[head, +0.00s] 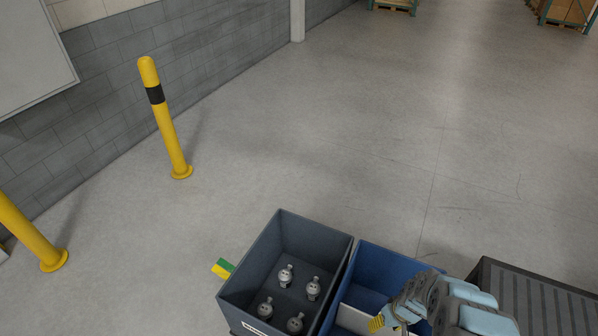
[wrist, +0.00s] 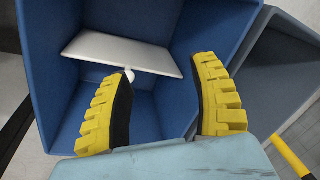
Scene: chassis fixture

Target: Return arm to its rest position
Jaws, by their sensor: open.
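My gripper (wrist: 164,95) shows in the wrist view as two yellow ribbed fingers with dark inner pads, spread apart with nothing between them. It points down into a blue bin (wrist: 215,25). A flat white plate with a small round knob (wrist: 125,52) lies in that bin, beyond the fingertips. In the head view my arm reaches in from the lower right, and a yellow finger (head: 377,323) shows over the blue bin (head: 385,265). The white plate (head: 355,318) is partly hidden there by the arm and the frame edge.
A dark grey bin (head: 262,262) holding several small metal fittings (head: 286,275) stands left of the blue bin. A ribbed dark surface (head: 535,295) lies to the right. Yellow posts (head: 165,120) stand near the block wall. The floor behind the bins is clear.

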